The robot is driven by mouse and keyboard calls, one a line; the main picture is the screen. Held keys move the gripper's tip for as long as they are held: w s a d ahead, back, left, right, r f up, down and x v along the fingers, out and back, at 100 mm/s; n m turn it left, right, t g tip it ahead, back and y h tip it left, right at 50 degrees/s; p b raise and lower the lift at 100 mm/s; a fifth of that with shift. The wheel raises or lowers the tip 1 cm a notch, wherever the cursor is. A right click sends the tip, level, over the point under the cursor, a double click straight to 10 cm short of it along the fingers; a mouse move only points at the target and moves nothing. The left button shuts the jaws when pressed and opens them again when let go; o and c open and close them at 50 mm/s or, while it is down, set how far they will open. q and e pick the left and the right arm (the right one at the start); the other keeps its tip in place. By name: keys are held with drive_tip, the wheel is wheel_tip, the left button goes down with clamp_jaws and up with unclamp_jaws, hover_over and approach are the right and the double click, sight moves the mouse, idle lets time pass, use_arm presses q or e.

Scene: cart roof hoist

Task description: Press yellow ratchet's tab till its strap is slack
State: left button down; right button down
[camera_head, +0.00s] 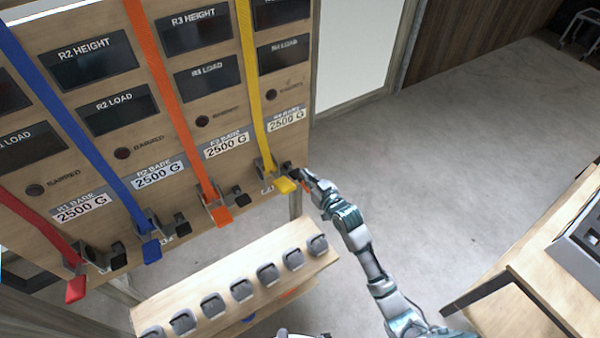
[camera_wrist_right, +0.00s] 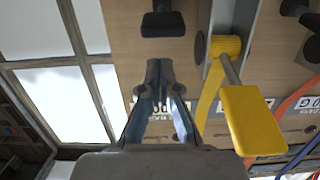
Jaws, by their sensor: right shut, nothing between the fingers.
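The yellow strap (camera_head: 250,85) runs down the board to the yellow ratchet (camera_head: 265,166), whose yellow handle (camera_head: 286,185) sticks out. In the right wrist view the yellow handle (camera_wrist_right: 253,120) is large at right, beside the yellow spool (camera_wrist_right: 222,46). A black tab (camera_wrist_right: 163,24) sits left of the ratchet there. My right gripper (camera_head: 301,175) is just right of the yellow ratchet. In the wrist view its fingertips (camera_wrist_right: 158,68) are together, empty and pointed toward the black tab, with a gap in the picture. Whether the strap is slack cannot be told. My left gripper is out of view.
Orange (camera_head: 222,213), blue (camera_head: 151,250) and red (camera_head: 76,288) ratchet handles line the board to the left, with black tabs beside them. Open floor (camera_head: 420,160) lies to the right.

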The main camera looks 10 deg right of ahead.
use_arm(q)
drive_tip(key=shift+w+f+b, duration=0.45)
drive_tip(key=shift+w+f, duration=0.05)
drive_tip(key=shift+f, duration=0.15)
use_arm(e)
drive_tip(key=f+v, duration=0.1)
drive_tip(key=v, duration=0.6)
drive_tip(key=shift+s, duration=0.2)
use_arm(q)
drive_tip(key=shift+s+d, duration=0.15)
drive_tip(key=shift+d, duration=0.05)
use_arm(e)
drive_tip(key=shift+d, duration=0.4)
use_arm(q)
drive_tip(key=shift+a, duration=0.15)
use_arm(e)
drive_tip(key=shift+a, duration=0.4)
drive_tip(key=shift+d, duration=0.3)
drive_tip(key=shift+a, duration=0.15)
idle(0.7)
